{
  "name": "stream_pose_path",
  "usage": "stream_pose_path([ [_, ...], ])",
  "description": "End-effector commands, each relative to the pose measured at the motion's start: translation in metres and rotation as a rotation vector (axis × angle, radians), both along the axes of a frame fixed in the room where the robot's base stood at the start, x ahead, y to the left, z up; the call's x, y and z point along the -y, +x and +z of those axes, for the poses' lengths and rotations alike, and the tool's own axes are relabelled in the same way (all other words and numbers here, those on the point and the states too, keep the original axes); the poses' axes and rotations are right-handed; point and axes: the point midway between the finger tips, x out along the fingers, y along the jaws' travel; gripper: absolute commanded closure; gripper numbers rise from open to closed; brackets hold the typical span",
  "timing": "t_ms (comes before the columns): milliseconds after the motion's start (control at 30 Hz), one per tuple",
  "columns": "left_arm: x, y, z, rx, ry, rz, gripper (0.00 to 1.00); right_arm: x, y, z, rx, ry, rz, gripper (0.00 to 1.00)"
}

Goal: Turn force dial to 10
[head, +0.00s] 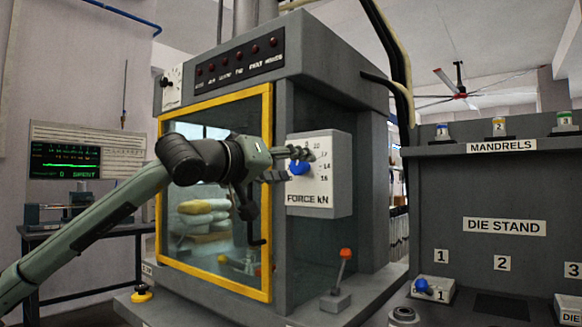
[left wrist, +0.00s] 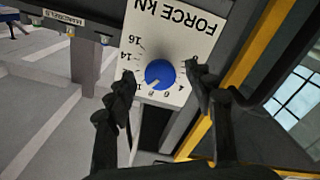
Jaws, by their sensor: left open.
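The force dial is a round blue knob (head: 299,169) on a white box labelled FORCE kN (head: 318,200), on the front of the grey machine. My left gripper (head: 297,164) is open at the dial, with one finger above and one lower in the head view. In the left wrist view the panel appears upside down, and the blue dial (left wrist: 160,74) lies between the two spread fingers of the left gripper (left wrist: 160,78). A pale mark on the dial points toward the lower left, near the 8 and a partly hidden number. I cannot read the exact setting.
A yellow-framed glass door (head: 268,200) is left of the dial box, behind my left arm. An orange-tipped lever (head: 345,255) stands below the box. The die stand (head: 504,226) with mandrels is at the right.

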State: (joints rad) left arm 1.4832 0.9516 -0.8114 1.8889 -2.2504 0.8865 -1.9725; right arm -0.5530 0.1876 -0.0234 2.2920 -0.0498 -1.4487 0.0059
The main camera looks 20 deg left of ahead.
Motion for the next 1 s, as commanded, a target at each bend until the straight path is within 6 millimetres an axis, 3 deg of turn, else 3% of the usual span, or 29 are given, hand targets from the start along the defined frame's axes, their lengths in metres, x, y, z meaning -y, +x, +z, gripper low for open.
stream_pose_path([
  [233, -0.007, -0.013, 0.001, 0.002, 0.001, 0.002, 0.47, 0.0, 0.001, 0.001, 0.005, 0.0, -0.002, 0.6],
  [700, -0.037, -0.099, 0.0, 0.001, 0.001, 0.003, 0.47, 0.0, 0.0, 0.0, 0.001, -0.001, -0.001, 0.6],
  [1000, -0.041, -0.113, 0.0, -0.001, -0.001, 0.0, 0.47, 0.0, 0.0, 0.0, 0.0, -0.001, 0.0, 0.6],
])
